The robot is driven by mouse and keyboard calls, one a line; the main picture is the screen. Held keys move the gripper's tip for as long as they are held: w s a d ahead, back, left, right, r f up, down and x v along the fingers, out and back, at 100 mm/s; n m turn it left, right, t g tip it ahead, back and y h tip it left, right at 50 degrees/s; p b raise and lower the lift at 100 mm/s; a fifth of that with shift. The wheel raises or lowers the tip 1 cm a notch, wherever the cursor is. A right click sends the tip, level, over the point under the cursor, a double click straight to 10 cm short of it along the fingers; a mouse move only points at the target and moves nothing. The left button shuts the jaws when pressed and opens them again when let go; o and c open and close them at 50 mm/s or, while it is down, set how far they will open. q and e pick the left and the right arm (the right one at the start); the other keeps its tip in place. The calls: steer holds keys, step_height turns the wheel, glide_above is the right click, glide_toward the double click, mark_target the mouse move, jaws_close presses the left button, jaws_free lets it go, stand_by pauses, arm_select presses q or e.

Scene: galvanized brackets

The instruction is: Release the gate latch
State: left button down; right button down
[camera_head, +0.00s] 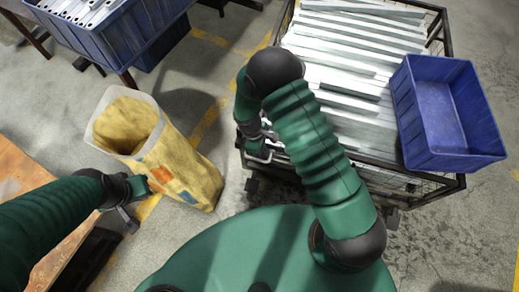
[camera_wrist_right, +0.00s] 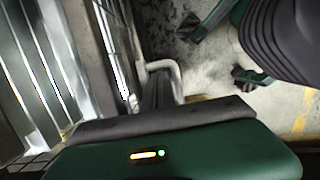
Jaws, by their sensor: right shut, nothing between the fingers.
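The gate latch is a pale bent bar (camera_head: 259,158) on the near left side of the wire cage trolley (camera_head: 437,193). In the right wrist view the bar (camera_wrist_right: 168,65) curves around the far end of my dark fingers. My right gripper (camera_head: 267,140) is at the latch, its fingers shut with nothing between them. Its fingers also show in the wrist view (camera_wrist_right: 158,88), beside the cage bars; I cannot tell whether they touch the bar. My left gripper (camera_head: 130,214) hangs beside the yellow sack, small and partly dark; its jaw state is unclear.
Galvanized brackets (camera_head: 345,75) fill the trolley, and a blue bin (camera_head: 484,142) sits on its right side. A yellow sack (camera_head: 188,168) stands on the floor left of it. A blue crate (camera_head: 108,45) is at upper left, a wooden table (camera_head: 22,178) at left.

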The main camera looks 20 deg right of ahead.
steer(key=shift+d, duration=0.1)
steer(key=s+d+p, duration=0.1)
steer(key=s+d, duration=0.2)
steer(key=shift+d+p, duration=0.25)
steer(key=shift+p, duration=0.15)
steer(key=shift+a+r, duration=0.1)
